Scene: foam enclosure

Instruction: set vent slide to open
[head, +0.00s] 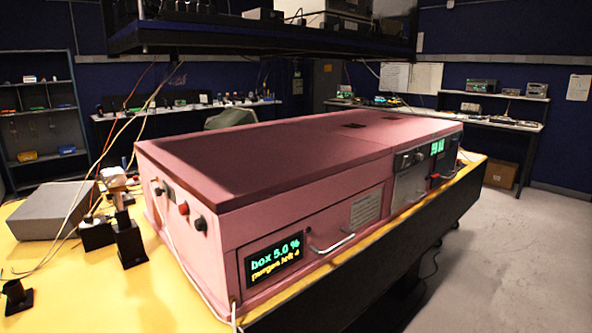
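The pink foam enclosure (330,155) stands on a yellow table, its flat lid on top. Two small dark rectangular patches, a nearer one (353,125) and a farther one (392,119), lie on the lid. I cannot tell which part is the vent slide or how it is set. A front display (274,258) reads "box 5.0 %" with a smaller yellow line below, seemingly "purges left 4". The left end face carries a red button (183,208) and dark knobs, one of them near the front corner (200,223). Neither of my grippers is in view.
A silver handle (331,243) sticks out of the front panel. A grey panel (410,180) with a knob and a green readout is farther right. A grey box (48,212), black fittings (130,243) and loose cables are on the yellow table (75,285) at left. Floor at right is clear.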

